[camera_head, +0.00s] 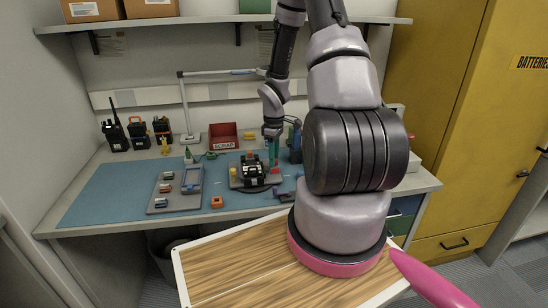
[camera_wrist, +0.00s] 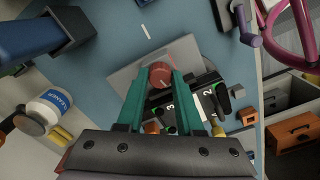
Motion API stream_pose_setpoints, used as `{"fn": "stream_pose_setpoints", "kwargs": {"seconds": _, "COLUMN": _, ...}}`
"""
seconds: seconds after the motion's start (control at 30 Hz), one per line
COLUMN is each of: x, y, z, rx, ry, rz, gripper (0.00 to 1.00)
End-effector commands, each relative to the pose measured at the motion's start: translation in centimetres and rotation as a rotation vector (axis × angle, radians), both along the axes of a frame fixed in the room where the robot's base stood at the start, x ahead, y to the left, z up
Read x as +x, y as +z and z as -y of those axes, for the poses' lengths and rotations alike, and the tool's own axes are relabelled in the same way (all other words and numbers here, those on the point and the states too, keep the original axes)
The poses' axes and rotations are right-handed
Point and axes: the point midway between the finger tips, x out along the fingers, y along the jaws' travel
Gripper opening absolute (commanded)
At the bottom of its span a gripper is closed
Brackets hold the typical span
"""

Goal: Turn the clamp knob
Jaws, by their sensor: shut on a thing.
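The clamp knob (camera_wrist: 160,75) is round and red with a pale mark on its top. In the wrist view it sits between the green fingertips of my gripper (camera_wrist: 160,82), which is shut on it from above. The knob stands on a grey base plate (camera_wrist: 123,62). A black device (camera_wrist: 200,100) with pale panels is on the same plate beside the knob, partly hidden by a finger. In the head view my gripper (camera_head: 273,153) points down at the right end of the plate, next to the black device (camera_head: 253,168); the knob is hard to make out there.
A grey tray (camera_head: 158,206) with several small parts lies left on the blue mat (camera_head: 110,190). A red scrap bin (camera_head: 223,136), a lamp (camera_head: 190,138) and several radios (camera_head: 137,132) stand behind. A white cleaner bottle (camera_wrist: 50,108) is close by in the wrist view.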

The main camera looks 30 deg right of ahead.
Motion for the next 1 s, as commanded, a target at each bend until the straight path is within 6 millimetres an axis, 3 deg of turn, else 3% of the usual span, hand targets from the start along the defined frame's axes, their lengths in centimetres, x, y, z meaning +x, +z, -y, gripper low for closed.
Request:
{"fn": "stream_pose_setpoints", "kwargs": {"seconds": 0.5, "x": 0.0, "y": 0.01, "z": 0.04, "rx": 0.0, "ry": 0.45, "rz": 0.0, "gripper": 0.0}}
{"fn": "stream_pose_setpoints", "kwargs": {"seconds": 1.0, "x": -0.04, "y": 0.0, "z": 0.03, "rx": 0.0, "ry": 0.647, "rz": -0.001, "gripper": 0.0}}
